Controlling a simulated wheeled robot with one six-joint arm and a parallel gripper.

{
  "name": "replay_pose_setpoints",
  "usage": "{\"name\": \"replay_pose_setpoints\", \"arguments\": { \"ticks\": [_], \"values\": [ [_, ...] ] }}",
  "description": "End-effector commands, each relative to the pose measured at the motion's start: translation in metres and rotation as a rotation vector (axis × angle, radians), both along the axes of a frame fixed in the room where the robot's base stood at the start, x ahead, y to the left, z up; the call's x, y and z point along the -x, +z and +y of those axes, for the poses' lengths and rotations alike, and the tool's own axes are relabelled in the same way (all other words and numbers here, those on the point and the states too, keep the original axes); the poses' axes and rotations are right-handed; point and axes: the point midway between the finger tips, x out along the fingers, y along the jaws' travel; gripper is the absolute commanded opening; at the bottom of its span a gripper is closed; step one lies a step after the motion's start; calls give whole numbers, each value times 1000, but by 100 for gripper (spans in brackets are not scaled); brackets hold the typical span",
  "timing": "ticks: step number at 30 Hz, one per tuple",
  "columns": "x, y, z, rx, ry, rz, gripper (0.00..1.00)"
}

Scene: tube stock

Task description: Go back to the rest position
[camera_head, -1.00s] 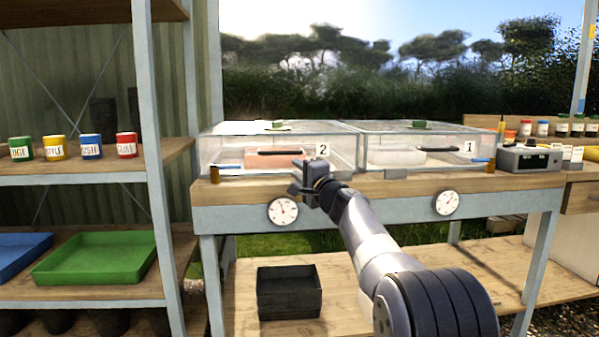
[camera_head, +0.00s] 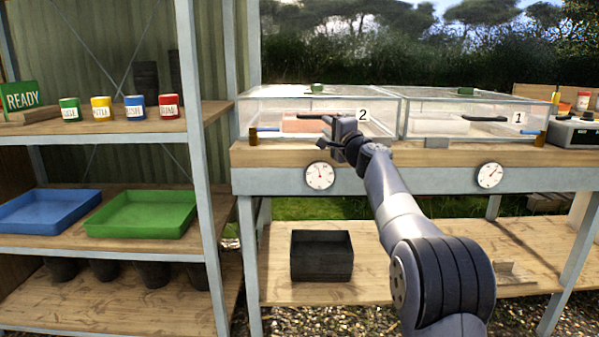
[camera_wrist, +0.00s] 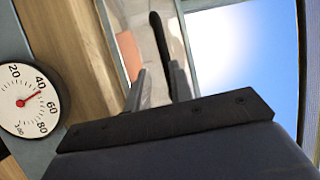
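My gripper (camera_head: 338,140) is held up in front of the bench, near the clear box labelled 2 (camera_head: 282,128). In the wrist view, the two fingers of my gripper (camera_wrist: 158,75) are apart with nothing between them. The wrist view is tilted and shows a round dial (camera_wrist: 28,98) at the left and the bench's wooden edge (camera_wrist: 80,50) beside it. Whether the fingers touch the box cannot be told, but a gap seems to show.
A second clear box labelled 1 (camera_head: 425,122) stands to the right on the bench. A black crate (camera_head: 321,268) sits on the lower shelf. A shelf unit at the left holds a green tray (camera_head: 140,232), a blue tray (camera_head: 45,228), coloured tins and a READY sign (camera_head: 22,97).

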Motion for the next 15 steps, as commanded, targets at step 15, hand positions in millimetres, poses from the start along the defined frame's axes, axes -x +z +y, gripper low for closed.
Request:
{"name": "replay_pose_setpoints", "arguments": {
  "ticks": [15],
  "values": [
    [-44, 11, 19, -1, 0, 3, 22]
  ]
}}
